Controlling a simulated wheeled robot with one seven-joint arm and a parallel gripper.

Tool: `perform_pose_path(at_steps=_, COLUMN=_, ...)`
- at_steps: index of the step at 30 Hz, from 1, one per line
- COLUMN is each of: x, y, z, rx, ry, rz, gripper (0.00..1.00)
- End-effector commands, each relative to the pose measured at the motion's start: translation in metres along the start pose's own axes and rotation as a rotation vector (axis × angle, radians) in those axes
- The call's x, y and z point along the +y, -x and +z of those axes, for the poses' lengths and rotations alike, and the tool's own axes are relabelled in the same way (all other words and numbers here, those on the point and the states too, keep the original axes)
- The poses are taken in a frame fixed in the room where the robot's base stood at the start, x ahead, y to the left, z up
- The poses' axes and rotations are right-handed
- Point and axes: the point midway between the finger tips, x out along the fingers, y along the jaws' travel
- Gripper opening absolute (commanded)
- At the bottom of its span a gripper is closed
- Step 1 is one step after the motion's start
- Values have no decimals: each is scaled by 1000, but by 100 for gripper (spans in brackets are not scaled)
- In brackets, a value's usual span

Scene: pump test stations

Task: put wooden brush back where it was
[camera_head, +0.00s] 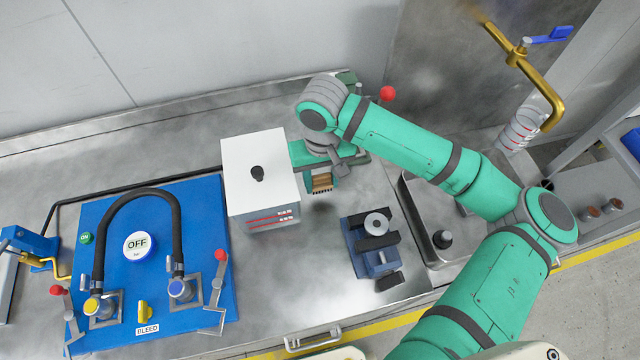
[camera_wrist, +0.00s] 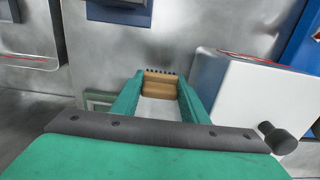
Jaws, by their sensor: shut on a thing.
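The wooden brush (camera_head: 321,184) is a small tan block with dark bristles. In the wrist view the brush (camera_wrist: 160,84) sits between the two green fingertips of my gripper (camera_wrist: 158,90), which are shut on it. Its bristles point away from my palm. In the head view my gripper (camera_head: 322,172) is just right of the white box, over the metal bench. Much of the brush is hidden by the gripper in the head view. I cannot tell whether the brush touches the bench.
A white box (camera_head: 262,180) with a black knob stands close left of my gripper. A blue vise-like fixture (camera_head: 372,250) is at lower right, and a sink (camera_head: 425,215) lies beyond it. A blue pump panel (camera_head: 150,260) fills the left. Bare bench lies in front of the gripper.

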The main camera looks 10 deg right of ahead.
Motion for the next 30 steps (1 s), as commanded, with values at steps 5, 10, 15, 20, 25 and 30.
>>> perform_pose_path(at_steps=5, x=-1, y=-11, z=-9, rx=-1, ry=0, rz=2, gripper=16)
perform_pose_path(at_steps=10, x=-1, y=-34, z=-11, rx=-1, ry=0, rz=3, gripper=16)
perform_pose_path(at_steps=15, x=-1, y=-44, z=-11, rx=0, ry=0, rz=1, gripper=16)
perform_pose_path(at_steps=20, x=-1, y=-43, z=-11, rx=0, ry=0, rz=1, gripper=16)
perform_pose_path(at_steps=25, x=-2, y=-46, z=-11, rx=0, ry=0, rz=0, gripper=16)
perform_pose_path(at_steps=30, x=-1, y=-47, z=-11, rx=0, ry=0, rz=1, gripper=59)
